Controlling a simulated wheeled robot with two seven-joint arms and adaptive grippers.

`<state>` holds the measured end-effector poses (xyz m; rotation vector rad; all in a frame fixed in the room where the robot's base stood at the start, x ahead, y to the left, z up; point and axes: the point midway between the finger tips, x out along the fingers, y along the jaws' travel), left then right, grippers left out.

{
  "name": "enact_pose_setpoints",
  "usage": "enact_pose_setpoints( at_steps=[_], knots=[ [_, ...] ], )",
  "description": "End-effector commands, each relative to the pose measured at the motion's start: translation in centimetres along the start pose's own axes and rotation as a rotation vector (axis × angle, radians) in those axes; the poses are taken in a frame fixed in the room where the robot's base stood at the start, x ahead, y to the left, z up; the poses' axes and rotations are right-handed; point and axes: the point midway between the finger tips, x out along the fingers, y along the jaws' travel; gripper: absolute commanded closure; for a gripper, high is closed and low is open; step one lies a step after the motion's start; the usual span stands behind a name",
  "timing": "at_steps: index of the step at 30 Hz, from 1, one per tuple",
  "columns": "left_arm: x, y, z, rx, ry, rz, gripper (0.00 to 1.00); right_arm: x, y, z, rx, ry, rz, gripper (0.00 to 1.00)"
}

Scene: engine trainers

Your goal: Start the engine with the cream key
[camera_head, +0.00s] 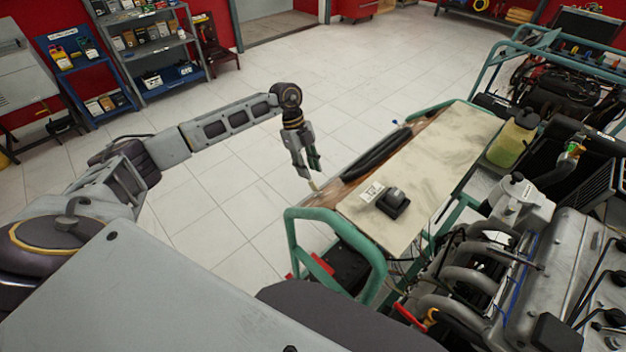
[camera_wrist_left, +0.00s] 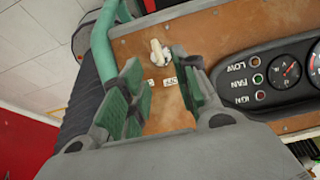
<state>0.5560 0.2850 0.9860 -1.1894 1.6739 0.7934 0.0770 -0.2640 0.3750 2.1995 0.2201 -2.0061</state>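The small cream key (camera_wrist_left: 158,50) sits in a switch on the brown wooden panel (camera_wrist_left: 230,30) of the engine trainer. In the head view the key (camera_head: 314,186) is a pale speck just below my left fingertips. My left gripper (camera_head: 309,172) points down at the panel's near left end. In the wrist view its green-padded fingers (camera_wrist_left: 162,68) are apart with nothing between their pads. The key shows just beyond the tips, roughly midway between them. I cannot tell whether they touch it. My right gripper is in neither view.
A black instrument cluster (camera_wrist_left: 280,75) with gauges and lamps lies right of the key. Two small white labels lie near the switch. A green tube frame (camera_head: 292,230) rises beside the panel. A pale tabletop (camera_head: 425,180) carries a small black device (camera_head: 393,202). The engine stands at right.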

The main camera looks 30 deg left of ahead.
Motion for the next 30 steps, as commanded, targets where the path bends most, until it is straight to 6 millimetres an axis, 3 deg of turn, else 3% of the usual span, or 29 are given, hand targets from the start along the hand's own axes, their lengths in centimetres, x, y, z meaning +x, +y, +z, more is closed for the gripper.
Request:
enact_pose_setpoints(
  at_steps=[12,26,30],
  knots=[
    [4.7,0.0,0.0,-0.001,0.000,0.001,0.70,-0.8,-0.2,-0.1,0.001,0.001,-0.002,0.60],
    [5.5,0.0,0.0,-0.001,0.000,0.001,0.70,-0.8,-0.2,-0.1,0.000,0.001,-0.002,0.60],
    [5.5,0.0,0.0,-0.001,0.000,0.001,0.88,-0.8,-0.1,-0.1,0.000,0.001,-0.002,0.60]
  ],
)
